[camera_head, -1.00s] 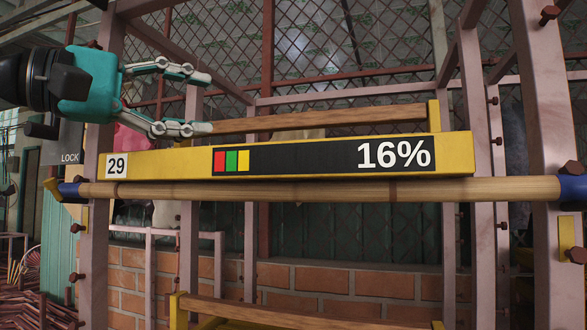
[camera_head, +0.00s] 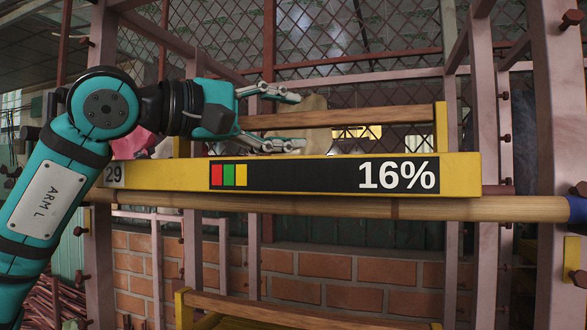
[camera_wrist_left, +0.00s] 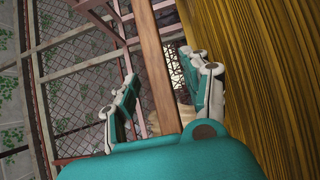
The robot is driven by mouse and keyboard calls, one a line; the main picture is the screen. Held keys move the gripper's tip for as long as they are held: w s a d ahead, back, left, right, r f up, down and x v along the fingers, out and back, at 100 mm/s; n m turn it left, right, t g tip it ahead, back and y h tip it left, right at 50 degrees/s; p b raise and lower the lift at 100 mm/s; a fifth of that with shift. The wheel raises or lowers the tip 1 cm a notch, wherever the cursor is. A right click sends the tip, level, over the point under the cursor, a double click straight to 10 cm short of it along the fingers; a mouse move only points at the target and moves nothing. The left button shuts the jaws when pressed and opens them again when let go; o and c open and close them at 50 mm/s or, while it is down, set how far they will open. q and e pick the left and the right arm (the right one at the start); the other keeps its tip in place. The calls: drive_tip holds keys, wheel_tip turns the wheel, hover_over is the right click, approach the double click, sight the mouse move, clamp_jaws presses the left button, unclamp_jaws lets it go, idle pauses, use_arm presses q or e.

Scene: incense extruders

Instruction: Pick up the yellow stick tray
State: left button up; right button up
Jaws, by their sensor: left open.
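The yellow stick tray (camera_head: 460,172) spans the middle of the head view, with a front panel marked 29 and 16%. Its wooden rear bar (camera_head: 370,115) runs behind that panel to a yellow end piece. My left gripper (camera_head: 299,121) is open behind the front panel, one finger above the rear bar and one below it in the picture. In the left wrist view the bar (camera_wrist_left: 152,60) passes between the spread fingers, and the yellow panel (camera_wrist_left: 270,60) fills the right side. My right gripper is not in view.
A bamboo pole (camera_head: 390,207) runs just below the tray's front. Pink metal posts (camera_head: 558,110) with bolts stand at both sides. Another wooden-barred yellow tray (camera_head: 290,311) lies lower down. A brick wall (camera_head: 320,275) and mesh stand behind.

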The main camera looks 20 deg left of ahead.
use_arm(q)
drive_tip(key=shift+s+a, duration=0.1)
drive_tip(key=shift+a, duration=0.05)
drive_tip(key=shift+c, duration=1.7)
clamp_jaws()
drive_tip(key=shift+r, duration=0.1)
wheel_tip(320, 180, up, 10)
